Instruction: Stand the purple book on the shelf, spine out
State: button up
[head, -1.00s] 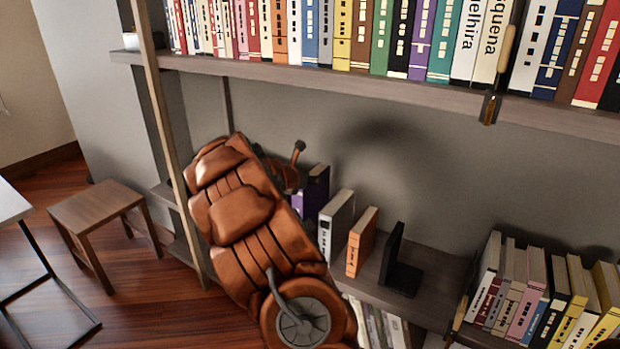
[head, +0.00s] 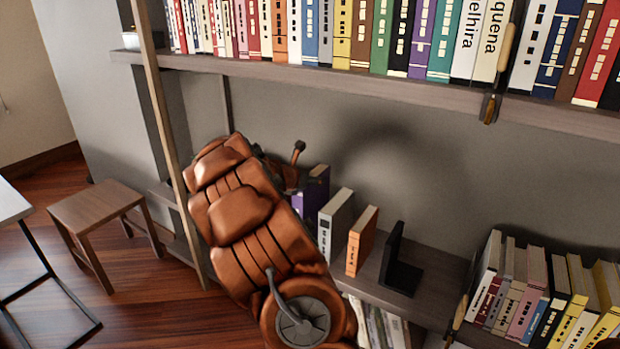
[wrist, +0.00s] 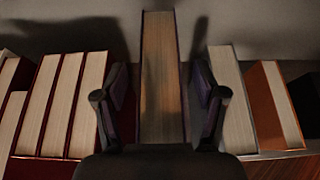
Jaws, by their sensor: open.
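The purple book (head: 313,192) stands upright on the lower shelf (head: 440,275), just left of a grey book (head: 336,224). My arm hides part of it in the head view. In the wrist view the purple book (wrist: 161,85) is between my open fingers, its pale page edges facing the camera and dark covers at the sides. A narrow gap shows between each finger and the book. My gripper (wrist: 160,103) is open. In the head view it is mostly hidden behind my arm, and its spine side cannot be made out fully.
An orange book (head: 361,241) and a black bookend (head: 400,265) stand to the right. In the wrist view several pale-paged books (wrist: 62,105) stand close on the left. A full upper shelf (head: 330,79) hangs above. More books (head: 545,300) fill the lower right.

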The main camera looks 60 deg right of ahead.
jog(key=v, duration=1.2)
jog(key=shift+s, duration=0.1)
dwell(0.4)
